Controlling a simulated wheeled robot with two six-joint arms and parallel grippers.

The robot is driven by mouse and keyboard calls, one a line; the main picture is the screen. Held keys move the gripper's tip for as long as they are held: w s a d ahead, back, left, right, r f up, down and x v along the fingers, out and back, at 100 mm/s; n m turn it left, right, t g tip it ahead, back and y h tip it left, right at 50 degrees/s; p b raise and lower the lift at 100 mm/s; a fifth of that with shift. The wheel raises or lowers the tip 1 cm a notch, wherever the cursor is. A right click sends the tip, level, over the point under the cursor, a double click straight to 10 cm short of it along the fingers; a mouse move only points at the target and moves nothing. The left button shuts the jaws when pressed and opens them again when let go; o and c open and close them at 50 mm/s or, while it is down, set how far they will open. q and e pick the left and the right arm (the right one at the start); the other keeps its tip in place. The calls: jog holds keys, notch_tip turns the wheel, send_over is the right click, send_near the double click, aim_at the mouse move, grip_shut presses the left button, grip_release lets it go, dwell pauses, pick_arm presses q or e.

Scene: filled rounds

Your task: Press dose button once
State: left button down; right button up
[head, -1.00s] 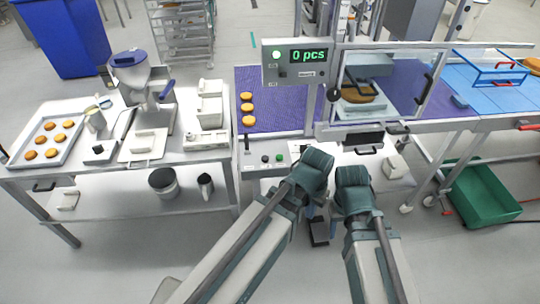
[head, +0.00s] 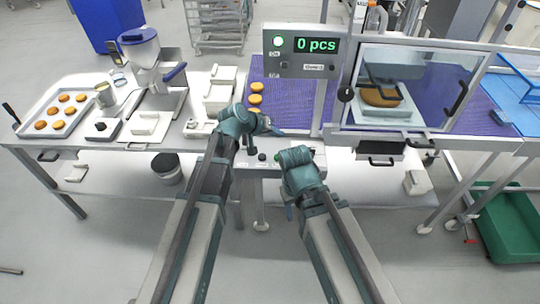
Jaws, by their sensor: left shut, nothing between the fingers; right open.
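A white control strip (head: 250,172) on the conveyor's front edge carries a dark button (head: 262,156) and a green button (head: 277,157). No label I can read tells which button is the dose button. My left gripper (head: 270,130) is shut and empty, just above and behind these buttons, apart from them as far as I can see. My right gripper (head: 289,211) is low in front of the strip, mostly hidden by its own wrist, and open. A dosing machine (head: 147,75) with a blue-lidded hopper stands on the left table.
A display box (head: 303,50) reads "0 pcs" with a green light. Round buns (head: 256,99) lie on the purple belt (head: 290,95). A clear guard (head: 405,88) covers a filled station at right. A tray of buns (head: 57,112) is at left.

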aim_at(276, 158)
pick_arm(q)
jog(key=shift+w+a, duration=0.1)
dwell(0.4)
notch_tip(276, 158, down, 9)
jog(key=b, duration=0.8)
jog(key=shift+r+b, duration=0.1)
jog(key=shift+b, duration=0.3)
dwell(1.3)
jog(key=shift+f+b, duration=0.4)
jog(key=shift+f+b, duration=0.5)
jog(key=shift+b, duration=0.05)
dwell(0.6)
jog(key=shift+r, duration=0.1)
dwell(0.4)
jog(key=shift+r+p, duration=0.9)
jog(key=shift+p, duration=0.1)
